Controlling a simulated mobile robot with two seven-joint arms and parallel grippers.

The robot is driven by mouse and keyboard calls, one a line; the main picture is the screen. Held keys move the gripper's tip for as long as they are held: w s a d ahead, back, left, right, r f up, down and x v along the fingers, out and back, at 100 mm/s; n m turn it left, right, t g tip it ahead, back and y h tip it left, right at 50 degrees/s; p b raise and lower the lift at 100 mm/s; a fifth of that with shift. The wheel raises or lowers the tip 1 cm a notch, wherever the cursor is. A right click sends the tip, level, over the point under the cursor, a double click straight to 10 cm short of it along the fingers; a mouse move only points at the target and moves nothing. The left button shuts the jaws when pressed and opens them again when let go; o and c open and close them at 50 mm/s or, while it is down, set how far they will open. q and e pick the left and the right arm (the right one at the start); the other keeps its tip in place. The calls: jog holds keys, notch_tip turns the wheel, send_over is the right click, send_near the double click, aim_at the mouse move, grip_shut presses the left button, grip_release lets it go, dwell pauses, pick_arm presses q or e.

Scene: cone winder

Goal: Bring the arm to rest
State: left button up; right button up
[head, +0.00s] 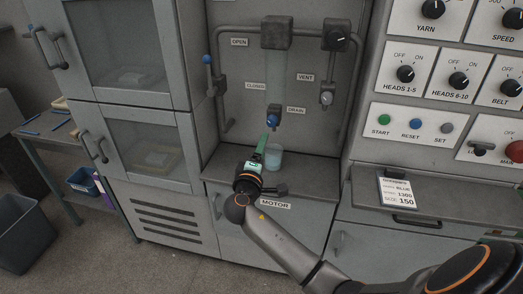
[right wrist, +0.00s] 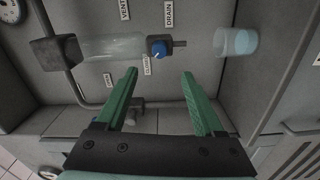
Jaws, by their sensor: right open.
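My right arm reaches in from the lower right in the head view, and my right gripper (head: 262,146) is in front of the recess under the drain valve. In the right wrist view its two green fingers (right wrist: 160,73) are spread with nothing between them. The blue drain knob (head: 272,122) is just above the fingers in the head view; in the right wrist view the knob (right wrist: 160,48) shows beyond the fingertips. A clear cup (head: 275,158) with pale liquid stands on the ledge under the drain, beside the gripper. My left gripper is not in view.
A clear cylinder (head: 279,58) hangs above the drain, with pipes both sides. A blue-tipped lever (head: 207,60) is at left. A control panel (head: 455,75) and a card (head: 397,190) are at right.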

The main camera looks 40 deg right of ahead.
dwell(0.3)
jog(key=s+a+f+g+y, duration=0.1)
jog(key=s+a+f+y, duration=0.35)
jog(key=f, duration=0.55)
jog(key=s+a+f+y, duration=0.4)
jog(key=s+f, duration=0.1)
jog(key=f, duration=0.5)
jog(key=s+a+f+m+g+y, duration=0.1)
jog(key=s+a+f+m+y, duration=0.1)
jog(key=s+a, duration=0.4)
jog(key=s+a+f+m+y, duration=0.2)
jog(key=s+a+f+y, duration=0.3)
jog(key=s, duration=0.8)
jog(key=shift+a+m+g, duration=0.4)
jog(key=shift+a, duration=0.1)
